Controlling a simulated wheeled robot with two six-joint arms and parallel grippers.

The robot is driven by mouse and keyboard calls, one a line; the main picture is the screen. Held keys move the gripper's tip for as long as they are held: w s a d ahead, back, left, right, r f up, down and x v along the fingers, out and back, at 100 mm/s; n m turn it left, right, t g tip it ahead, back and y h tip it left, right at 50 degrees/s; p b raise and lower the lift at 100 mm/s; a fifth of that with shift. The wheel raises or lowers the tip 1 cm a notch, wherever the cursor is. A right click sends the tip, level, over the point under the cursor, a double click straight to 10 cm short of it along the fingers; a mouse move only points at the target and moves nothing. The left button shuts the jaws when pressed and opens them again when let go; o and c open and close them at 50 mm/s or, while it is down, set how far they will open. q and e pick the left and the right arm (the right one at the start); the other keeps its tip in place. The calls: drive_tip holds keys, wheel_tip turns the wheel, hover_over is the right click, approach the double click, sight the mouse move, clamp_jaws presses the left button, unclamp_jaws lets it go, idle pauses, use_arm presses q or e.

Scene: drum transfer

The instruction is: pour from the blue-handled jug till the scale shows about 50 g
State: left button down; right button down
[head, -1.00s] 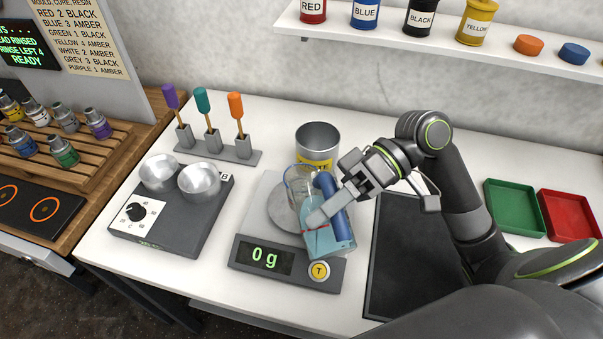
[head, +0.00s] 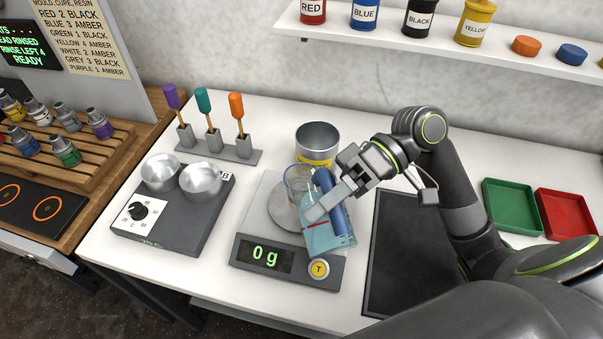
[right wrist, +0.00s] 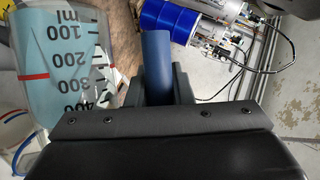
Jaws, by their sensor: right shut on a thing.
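My right gripper (head: 340,190) is shut on the blue handle (head: 334,203) of a clear jug (head: 328,235). The jug holds light-blue liquid and is tilted over the scale (head: 243,258), its clear mouth end toward the back left. No stream of liquid shows. The scale display (head: 264,256) reads 0 g. A round plate (head: 281,208) on the scale is partly hidden by the jug. In the right wrist view the jug (right wrist: 62,75) shows ml marks and a red line, beside the blue handle (right wrist: 156,60). My left gripper is not in view.
A metal tin with a yellow label (head: 317,148) stands just behind the jug. A dial device with two metal bowls (head: 180,210) is left of the scale. A dark mat (head: 410,250) lies right, with green (head: 512,207) and red trays (head: 568,215) beyond.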

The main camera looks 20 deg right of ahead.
sight(318, 184)
drive_tip(key=shift+w+r, duration=0.1)
drive_tip(key=shift+w, duration=0.05)
drive_tip(key=shift+d+r, duration=0.1)
drive_tip(key=shift+w+r, duration=0.1)
drive_tip(key=shift+w, duration=0.05)
drive_tip(key=shift+r+p, duration=0.1)
drive_tip(key=shift+p, duration=0.25)
drive_tip(key=shift+w+m, duration=0.1)
drive_tip(key=shift+m, duration=0.2)
drive_tip(key=shift+w+r+m+g+p, duration=0.3)
drive_tip(key=shift+r+p, duration=0.15)
drive_tip(key=shift+p, duration=0.1)
idle(0.5)
drive_tip(key=shift+w+r+y+p, duration=0.3)
drive_tip(key=shift+w+p, duration=0.05)
drive_tip(key=shift+w, duration=0.25)
idle(0.8)
